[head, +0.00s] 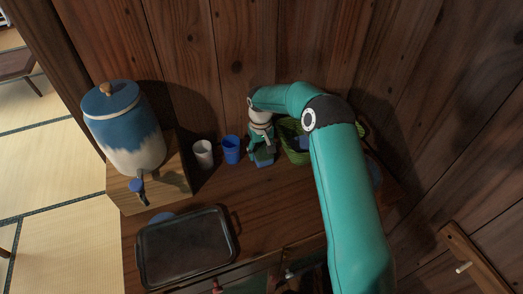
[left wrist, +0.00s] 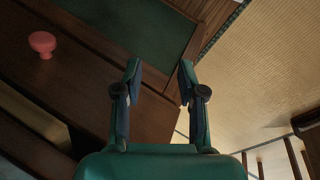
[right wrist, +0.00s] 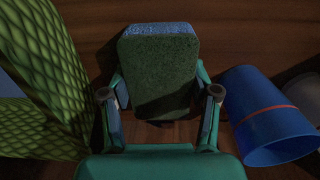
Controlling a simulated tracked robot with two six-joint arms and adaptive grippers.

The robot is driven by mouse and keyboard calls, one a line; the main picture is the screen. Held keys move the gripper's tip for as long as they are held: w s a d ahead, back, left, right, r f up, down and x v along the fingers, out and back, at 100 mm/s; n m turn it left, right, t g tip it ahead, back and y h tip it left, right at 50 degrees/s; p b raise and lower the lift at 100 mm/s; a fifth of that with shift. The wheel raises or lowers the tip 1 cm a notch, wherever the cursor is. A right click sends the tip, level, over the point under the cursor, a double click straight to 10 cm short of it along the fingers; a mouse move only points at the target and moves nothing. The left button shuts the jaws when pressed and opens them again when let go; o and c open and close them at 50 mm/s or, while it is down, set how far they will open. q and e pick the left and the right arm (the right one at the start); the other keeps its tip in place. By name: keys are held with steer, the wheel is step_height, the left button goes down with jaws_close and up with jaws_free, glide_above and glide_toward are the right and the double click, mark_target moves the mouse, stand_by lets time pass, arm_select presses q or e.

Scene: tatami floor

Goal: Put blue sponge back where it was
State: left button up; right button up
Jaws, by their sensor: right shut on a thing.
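My right gripper (head: 262,150) is shut on the blue sponge (head: 264,161), between the blue cup (head: 231,149) and the green basket (head: 298,155). In the right wrist view the sponge (right wrist: 158,80) stands between the two fingers (right wrist: 160,105), its dark green scouring face toward the camera and its blue edge at the top. I cannot tell whether it touches the counter. The woven green basket (right wrist: 50,70) is close on the left there, the blue cup (right wrist: 268,115) on the right. My left gripper (left wrist: 158,75) is open and empty in the left wrist view.
A white cup (head: 203,154) stands left of the blue cup. A blue and white dispenser (head: 124,130) sits on a wooden box (head: 150,190) at the left. A black tray (head: 186,247) lies at the front. Wooden walls close off the back and right.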

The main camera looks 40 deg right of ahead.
mark_target(261, 149)
steer(key=shift+f, duration=0.2)
steer(key=o, duration=1.2)
steer(key=shift+r, duration=0.1)
steer(key=shift+r, duration=0.1)
step_height(261, 149, up, 12)
steer(key=shift+a+r+b, duration=0.1)
steer(key=shift+b, duration=0.65)
